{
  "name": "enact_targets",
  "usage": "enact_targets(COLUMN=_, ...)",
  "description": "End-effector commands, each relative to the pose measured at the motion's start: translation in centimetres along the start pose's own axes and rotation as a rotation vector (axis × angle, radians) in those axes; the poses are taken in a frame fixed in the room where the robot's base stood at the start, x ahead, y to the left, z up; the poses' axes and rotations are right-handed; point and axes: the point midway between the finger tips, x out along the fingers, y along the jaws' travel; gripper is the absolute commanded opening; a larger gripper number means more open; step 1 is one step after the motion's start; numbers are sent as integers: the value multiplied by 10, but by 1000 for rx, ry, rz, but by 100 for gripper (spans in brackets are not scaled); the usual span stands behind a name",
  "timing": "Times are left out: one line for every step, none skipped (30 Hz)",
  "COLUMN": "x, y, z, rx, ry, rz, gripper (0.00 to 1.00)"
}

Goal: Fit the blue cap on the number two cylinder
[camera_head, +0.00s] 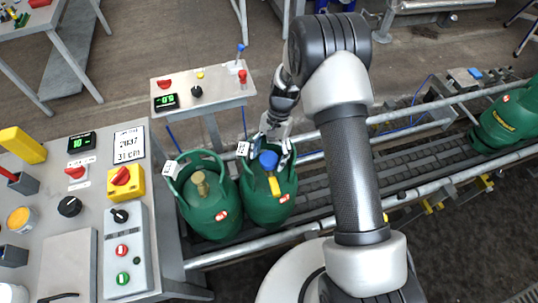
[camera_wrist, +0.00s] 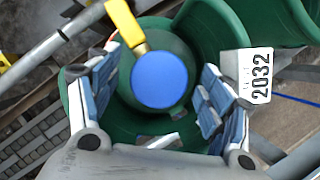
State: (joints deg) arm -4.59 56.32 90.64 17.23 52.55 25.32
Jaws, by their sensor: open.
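The blue cap (camera_head: 268,160) sits at the top of the right one of two neighbouring green cylinders (camera_head: 268,205). It also shows in the wrist view (camera_wrist: 159,79), over the middle of the cylinder top; whether it is fully seated cannot be told. A yellow piece (camera_head: 273,185) sticks out beside the cap. My gripper (camera_head: 277,150) is open, its fingers on either side of the cap and apart from it in the wrist view (camera_wrist: 155,105). The left green cylinder (camera_head: 208,210) has a bare brass valve. A white tag (camera_wrist: 247,75) reads 2032.
The cylinders stand on a roller conveyor (camera_head: 315,190) with metal side rails. A control panel (camera_head: 125,265) with knobs and buttons is at the left. A small display desk (camera_head: 215,92) stands behind the cylinders.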

Motion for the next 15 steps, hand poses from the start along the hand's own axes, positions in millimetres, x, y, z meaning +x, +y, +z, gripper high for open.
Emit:
enact_targets(x=-3, y=0, z=0, rx=0, ry=1, rz=-1, gripper=73)
enact_targets(x=-5, y=0, z=0, rx=0, ry=2, rz=-1, gripper=73)
enact_targets(x=-9, y=-1, z=-1, rx=0, ry=3, rz=-2, gripper=73)
enact_targets(x=-13, y=-1, z=-1, rx=0, ry=4, rz=-3, gripper=73)
enact_targets(x=-18, y=-1, z=-1, rx=-1, ry=4, rz=-3, gripper=73)
enact_targets(x=-26, y=-1, z=-1, rx=-1, ry=5, rz=-3, gripper=73)
enact_targets(x=-32, y=0, z=-1, rx=-1, ry=5, rz=-3, gripper=73)
enact_targets(x=-38, y=-1, z=-1, rx=-1, ry=5, rz=-3, gripper=73)
enact_targets(x=-48, y=-1, z=-1, rx=-1, ry=6, rz=-4, gripper=73)
enact_targets(x=-54, y=-1, z=-1, rx=0, ry=5, rz=-4, gripper=73)
enact_targets(x=-61, y=-1, z=-1, rx=0, ry=5, rz=-4, gripper=73)
enact_targets(x=-70, y=-1, z=-1, rx=0, ry=5, rz=-4, gripper=73)
enact_targets(x=-76, y=-1, z=-1, rx=0, ry=5, rz=-4, gripper=73)
enact_targets(x=-82, y=-1, z=-1, rx=0, ry=5, rz=-3, gripper=73)
enact_targets(x=-89, y=0, z=-1, rx=0, ry=4, rz=-2, gripper=73)
